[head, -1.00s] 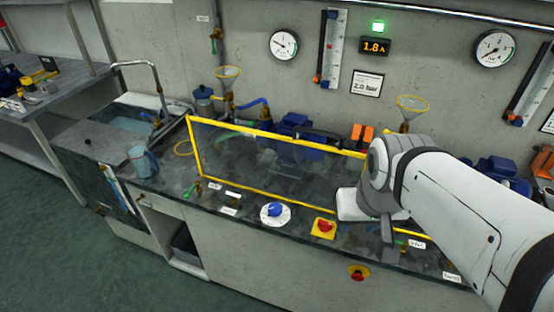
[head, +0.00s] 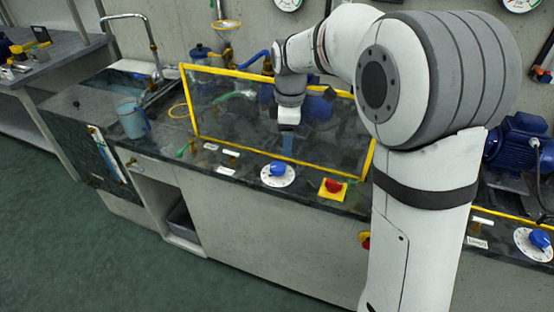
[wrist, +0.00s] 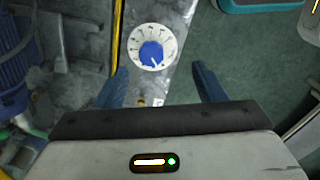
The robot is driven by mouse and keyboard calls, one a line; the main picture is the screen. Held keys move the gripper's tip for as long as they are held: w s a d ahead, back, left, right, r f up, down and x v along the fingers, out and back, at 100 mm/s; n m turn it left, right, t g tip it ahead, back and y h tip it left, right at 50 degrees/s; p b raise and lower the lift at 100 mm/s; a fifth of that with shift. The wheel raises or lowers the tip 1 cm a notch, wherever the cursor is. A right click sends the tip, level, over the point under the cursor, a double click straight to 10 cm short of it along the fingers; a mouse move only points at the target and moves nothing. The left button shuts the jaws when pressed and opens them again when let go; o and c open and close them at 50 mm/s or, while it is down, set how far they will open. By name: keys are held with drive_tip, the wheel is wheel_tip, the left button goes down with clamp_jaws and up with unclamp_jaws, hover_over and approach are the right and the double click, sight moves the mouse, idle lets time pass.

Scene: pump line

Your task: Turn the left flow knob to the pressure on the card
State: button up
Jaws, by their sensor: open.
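The left flow knob (head: 278,169) is blue on a round white dial (head: 277,182), on the counter in front of the yellow-framed clear guard. In the wrist view the blue knob (wrist: 152,54) shows a white pointer mark toward its lower right, within the marked dial (wrist: 136,42). My gripper (head: 288,145) hangs pointing down just behind the knob in the head view. Its two blue fingers (wrist: 160,68) are open, apart and empty, with the knob showing between and slightly beyond the tips. The card is not in view; the left gauge (head: 288,4) is cut off, its needle unreadable.
A red knob on a yellow plate (head: 333,188) sits right of the dial. The yellow-framed guard (head: 230,75) stands close behind. Another blue knob (head: 540,239) is at far right. A blue-grey jug (head: 132,120) stands left. Open floor (head: 60,220) lies in front.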

sight(278, 165)
drive_tip(key=a+f, duration=0.1)
drive_tip(key=w+f+n, duration=0.1)
drive_tip(key=w+a+f+n+b, duration=0.1)
drive_tip(key=shift+w+a+f, duration=0.15)
drive_tip(key=shift+a+f, duration=0.15)
drive_tip(key=shift+f, duration=0.05)
wheel_tip(278, 165, down, 8)
drive_tip(key=shift+r+b, duration=0.25)
drive_tip(key=shift+b, duration=0.1)
drive_tip(key=shift+c, duration=0.2)
drive_tip(key=c, duration=0.9)
